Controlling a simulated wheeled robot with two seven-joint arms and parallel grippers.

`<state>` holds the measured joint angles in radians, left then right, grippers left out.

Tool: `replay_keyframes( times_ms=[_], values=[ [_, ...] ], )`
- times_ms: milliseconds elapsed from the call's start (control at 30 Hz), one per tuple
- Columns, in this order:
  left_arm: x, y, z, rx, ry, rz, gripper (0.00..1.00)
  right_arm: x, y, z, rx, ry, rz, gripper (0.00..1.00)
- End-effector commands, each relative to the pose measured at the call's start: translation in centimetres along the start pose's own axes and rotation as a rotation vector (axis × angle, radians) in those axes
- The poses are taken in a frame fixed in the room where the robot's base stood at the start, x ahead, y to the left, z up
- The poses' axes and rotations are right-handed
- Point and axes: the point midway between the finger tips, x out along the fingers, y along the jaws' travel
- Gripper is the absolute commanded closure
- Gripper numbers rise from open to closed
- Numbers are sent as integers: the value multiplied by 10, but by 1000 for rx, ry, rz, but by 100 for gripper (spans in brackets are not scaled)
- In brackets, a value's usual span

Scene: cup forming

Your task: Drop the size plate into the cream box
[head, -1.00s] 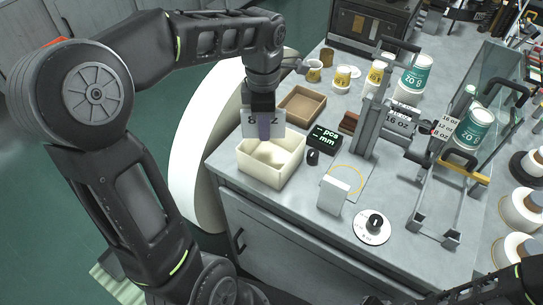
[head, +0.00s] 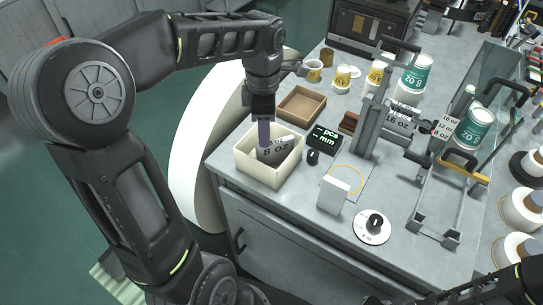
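The size plate (head: 277,149), a light grey plate marked "8 OZ", lies tilted inside the cream box (head: 262,176). The box is an open-topped container on the near left corner of the bench. My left gripper (head: 265,146) points straight down over the box, its fingers at the plate's left side. The fingers show nearly edge-on, but the plate has turned away from them and looks let go. Part of the plate's lower edge is hidden in the box. My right arm shows only at the bottom right edge, and its gripper cannot be made out.
A brown tray (head: 302,104) stands behind the box. A black display (head: 324,139) and a small black knob (head: 313,157) are to its right. A white block (head: 333,195) and a round dial (head: 372,226) stand nearer the front. Paper cups and a metal stand fill the right side.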

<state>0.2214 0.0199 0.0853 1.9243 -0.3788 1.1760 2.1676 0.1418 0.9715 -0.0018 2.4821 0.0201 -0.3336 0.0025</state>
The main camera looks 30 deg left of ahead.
Motion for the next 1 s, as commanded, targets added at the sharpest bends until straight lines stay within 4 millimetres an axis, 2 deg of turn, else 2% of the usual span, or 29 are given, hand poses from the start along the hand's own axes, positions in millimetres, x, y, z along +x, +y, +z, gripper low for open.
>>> replay_keyframes(
  times_ms=[167,400,533,667,1000],
  values=[
    [-13,1,1,1,-2,4,60,4,1,0,0,1,-1,64],
    [-52,1,1,0,-4,5,60,11,2,0,-2,4,-3,64],
    [-72,1,0,0,-2,2,60,4,0,0,-1,2,-2,64],
    [-78,0,0,0,-1,1,60,4,1,0,-1,2,-1,64],
    [-77,0,0,0,-1,1,60,4,1,0,-1,2,-1,64]
  ],
)
